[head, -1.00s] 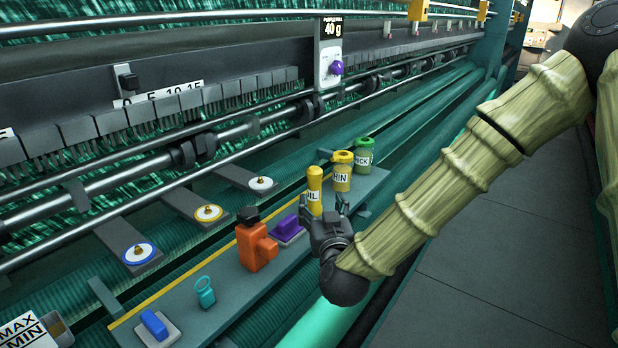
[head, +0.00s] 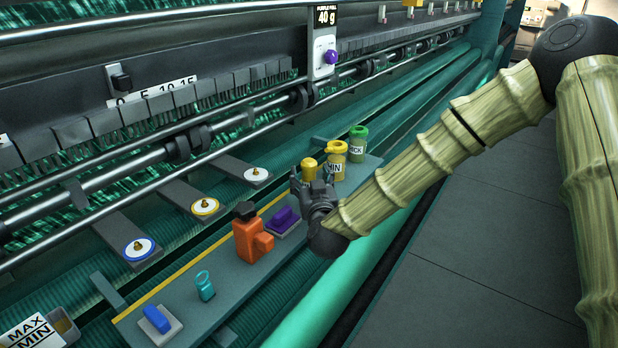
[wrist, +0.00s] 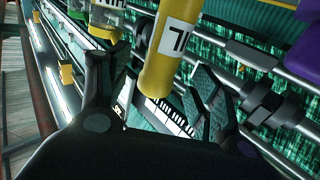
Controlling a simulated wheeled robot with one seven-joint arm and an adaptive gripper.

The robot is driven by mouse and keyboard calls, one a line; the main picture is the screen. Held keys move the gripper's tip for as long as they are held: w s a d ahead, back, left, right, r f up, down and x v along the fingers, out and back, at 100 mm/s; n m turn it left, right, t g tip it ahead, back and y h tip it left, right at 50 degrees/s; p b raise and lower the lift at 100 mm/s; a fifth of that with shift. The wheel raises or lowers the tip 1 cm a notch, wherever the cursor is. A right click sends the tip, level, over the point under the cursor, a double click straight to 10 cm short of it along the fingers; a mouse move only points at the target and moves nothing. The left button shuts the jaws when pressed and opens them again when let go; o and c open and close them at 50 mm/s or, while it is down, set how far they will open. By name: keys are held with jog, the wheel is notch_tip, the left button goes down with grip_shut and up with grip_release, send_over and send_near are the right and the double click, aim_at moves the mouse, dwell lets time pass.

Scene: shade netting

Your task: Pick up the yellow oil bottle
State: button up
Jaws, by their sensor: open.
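The yellow oil bottle (head: 309,166) stands on the narrow grey shelf (head: 190,278). Only its upper part shows in the head view; my gripper covers the rest. My gripper (head: 312,184) is open and right in front of it. In the wrist view the oil bottle (wrist: 165,65) appears upside down and tilted, with a white label partly readable. It lies in line with the gap between the two spread fingers, nearer the right one. I cannot tell whether either finger touches it.
A yellow jar (head: 336,160) and a green-lidded jar (head: 357,146) stand just beyond the oil bottle. Machine rails run behind.

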aim_at(310, 176)
jog(key=shift+w+a+f+p, duration=0.15)
jog(key=shift+w+p, duration=0.5)
jog(key=shift+w, duration=0.9)
jog(key=shift+w, duration=0.1)
jog(key=c, duration=1.3)
